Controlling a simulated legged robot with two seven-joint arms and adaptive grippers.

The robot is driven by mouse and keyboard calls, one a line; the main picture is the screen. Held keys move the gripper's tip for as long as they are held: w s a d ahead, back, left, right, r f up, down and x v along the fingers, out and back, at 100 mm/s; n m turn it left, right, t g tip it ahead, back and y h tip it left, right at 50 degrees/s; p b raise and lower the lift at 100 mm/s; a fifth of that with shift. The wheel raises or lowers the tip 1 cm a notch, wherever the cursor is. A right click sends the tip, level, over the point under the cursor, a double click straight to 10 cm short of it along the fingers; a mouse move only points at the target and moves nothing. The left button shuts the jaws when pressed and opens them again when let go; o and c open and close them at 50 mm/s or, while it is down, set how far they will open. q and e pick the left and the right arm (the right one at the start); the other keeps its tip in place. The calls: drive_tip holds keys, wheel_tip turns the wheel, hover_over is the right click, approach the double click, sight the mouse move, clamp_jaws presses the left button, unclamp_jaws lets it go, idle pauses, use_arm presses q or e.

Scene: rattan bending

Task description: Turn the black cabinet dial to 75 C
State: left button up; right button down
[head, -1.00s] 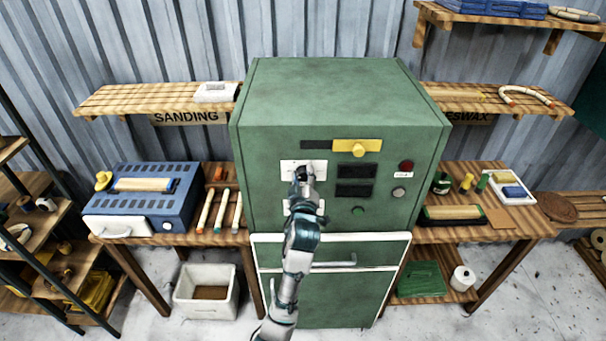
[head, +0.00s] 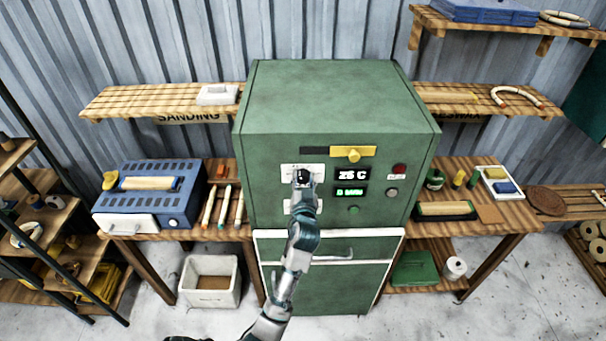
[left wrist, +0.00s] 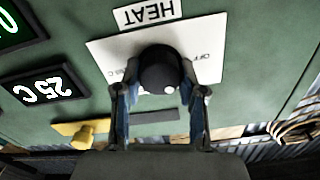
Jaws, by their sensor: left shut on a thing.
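The green cabinet (head: 340,100) stands in the middle of the head view. Its black dial (head: 302,175) sits on a white plate at the upper left of the front panel. My left gripper (head: 303,183) is at the dial and partly covers it. In the left wrist view the round black dial (left wrist: 158,72) is between the two fingers of my left gripper (left wrist: 158,86), which is shut on it. The white plate shows "OFF" on one side, with a "HEAT" label (left wrist: 147,14) beside it. The temperature display (head: 353,174) is lit and reads 25 C.
A second display (head: 350,190) glows green below the first. A yellow latch (head: 353,154) is above them. A red button (head: 399,169), a grey button (head: 391,193) and a green button (head: 354,209) are on the panel. Workbenches with tools flank the cabinet.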

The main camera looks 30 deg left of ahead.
use_arm(q)
drive_tip(key=shift+f+m+p, duration=0.2)
drive_tip(key=shift+m+p, duration=0.1)
drive_tip(key=shift+m, duration=0.6)
drive_tip(key=m, duration=0.2)
drive_tip(key=shift+d+f+m, duration=0.1)
drive_tip(key=shift+f+m, duration=0.05)
drive_tip(key=shift+m, duration=0.25)
drive_tip(key=m, duration=0.5)
drive_tip(key=shift+f, duration=0.1)
drive_tip(key=shift+d+f+m, duration=0.1)
drive_tip(key=shift+m, duration=1)
drive_tip(key=o, duration=1.1)
drive_tip(key=shift+w, duration=0.1)
drive_tip(key=shift+o, duration=0.2)
